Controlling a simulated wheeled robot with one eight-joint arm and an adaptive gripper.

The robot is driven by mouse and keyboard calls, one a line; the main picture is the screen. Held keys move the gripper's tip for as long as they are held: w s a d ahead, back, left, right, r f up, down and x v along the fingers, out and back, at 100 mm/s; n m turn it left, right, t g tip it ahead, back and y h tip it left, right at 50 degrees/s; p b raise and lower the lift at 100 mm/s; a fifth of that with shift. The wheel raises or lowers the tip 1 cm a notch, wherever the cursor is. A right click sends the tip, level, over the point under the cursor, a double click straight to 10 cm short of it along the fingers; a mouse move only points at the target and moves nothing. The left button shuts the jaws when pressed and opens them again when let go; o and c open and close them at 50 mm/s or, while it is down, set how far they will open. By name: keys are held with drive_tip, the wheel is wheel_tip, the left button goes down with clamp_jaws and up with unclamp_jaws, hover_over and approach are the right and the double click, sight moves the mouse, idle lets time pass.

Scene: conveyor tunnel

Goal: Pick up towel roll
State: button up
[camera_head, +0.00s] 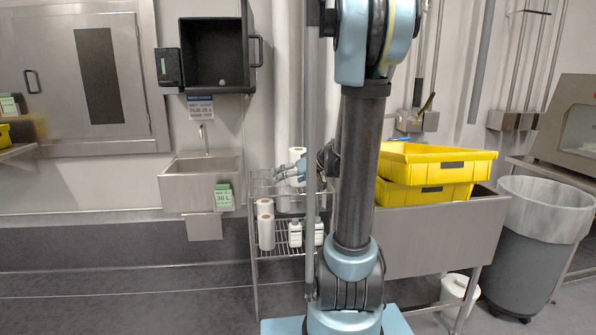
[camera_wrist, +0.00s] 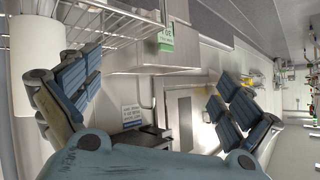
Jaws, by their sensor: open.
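White towel rolls stand on a wire rack cart: one on the middle shelf (camera_head: 266,233), one above it (camera_head: 265,207), and a partly hidden white roll at the top (camera_head: 296,155). My gripper (camera_head: 300,168) is at the top of the cart beside that top roll, partly hidden by my arm. In the wrist view my gripper (camera_wrist: 155,85) is open, with nothing between its fingers. A large white cylinder (camera_wrist: 32,60), probably a roll, is at the left, partly behind the left finger. I cannot tell whether they touch.
The wire cart (camera_head: 282,254) also holds white bottles (camera_head: 295,234). A steel sink (camera_head: 201,182) is left of it. Yellow bins (camera_head: 430,165) sit in a steel basin (camera_head: 425,238) at right. A grey trash can (camera_head: 535,240) stands further right. Floor at left is clear.

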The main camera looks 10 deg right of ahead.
sight(295, 153)
drive_tip(key=w+d+n+t+y, duration=0.1)
drive_tip(key=w+d+t, duration=0.35)
drive_tip(key=w, duration=0.45)
drive_tip(key=w+d+t+y, duration=0.1)
drive_tip(key=w+d+t, duration=0.2)
drive_tip(key=w+d, duration=0.5)
drive_tip(key=f+x, duration=0.2)
drive_tip(key=x, duration=0.7)
drive_tip(key=shift+w+a, duration=0.2)
drive_tip(key=shift+w, duration=0.05)
drive_tip(key=shift+r+g, duration=0.1)
drive_tip(key=shift+g, duration=0.15)
drive_tip(key=c, duration=1.3)
